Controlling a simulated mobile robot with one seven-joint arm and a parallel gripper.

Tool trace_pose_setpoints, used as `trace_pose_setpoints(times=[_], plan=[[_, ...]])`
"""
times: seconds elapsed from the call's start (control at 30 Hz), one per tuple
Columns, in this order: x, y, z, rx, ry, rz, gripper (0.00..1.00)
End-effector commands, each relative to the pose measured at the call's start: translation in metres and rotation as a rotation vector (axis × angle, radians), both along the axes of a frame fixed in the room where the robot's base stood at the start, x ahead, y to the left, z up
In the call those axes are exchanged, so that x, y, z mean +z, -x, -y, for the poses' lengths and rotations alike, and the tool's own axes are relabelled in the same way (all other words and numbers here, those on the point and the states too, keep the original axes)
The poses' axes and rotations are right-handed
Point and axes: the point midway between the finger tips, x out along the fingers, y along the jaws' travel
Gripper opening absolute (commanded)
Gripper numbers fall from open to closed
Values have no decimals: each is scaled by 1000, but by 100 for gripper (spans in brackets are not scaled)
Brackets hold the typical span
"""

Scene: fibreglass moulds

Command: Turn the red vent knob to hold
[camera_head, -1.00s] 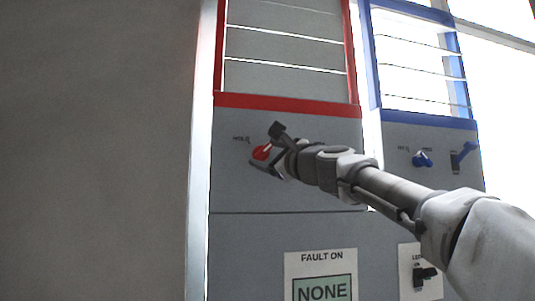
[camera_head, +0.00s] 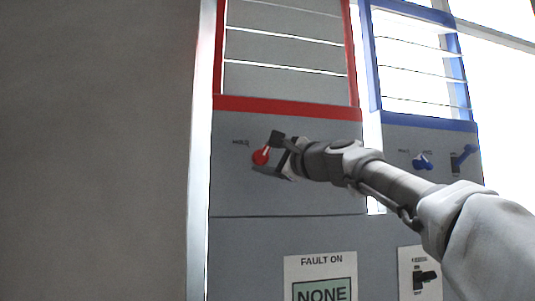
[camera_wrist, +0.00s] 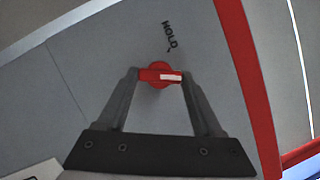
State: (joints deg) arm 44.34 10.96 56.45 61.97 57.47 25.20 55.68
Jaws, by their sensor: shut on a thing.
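The red vent knob (camera_head: 261,156) is on the grey panel below the red-framed louvres. My gripper (camera_head: 270,155) reaches it from the right, one finger above and one below. In the wrist view my gripper (camera_wrist: 158,76) is shut on the red knob (camera_wrist: 155,83), its fingertips at the two ends of the knob's bar. The bar's white mark points right in the wrist view and up-right in the head view. The HOLD label (camera_wrist: 170,35) has a small tick facing the knob. In the head view the HOLD label (camera_head: 241,143) is up-left of the knob. Other labels are hidden behind my gripper.
A blue knob (camera_head: 422,161) and a blue lever (camera_head: 463,158) are on the panel to the right, under blue-framed louvres. A black switch (camera_head: 424,280) is at lower right.

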Motion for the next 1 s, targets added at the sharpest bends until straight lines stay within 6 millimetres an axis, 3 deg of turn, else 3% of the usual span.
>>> trace_pose_setpoints(times=[1.0], plan=[[13, 1, -1, 2, 940, 192, 12]])
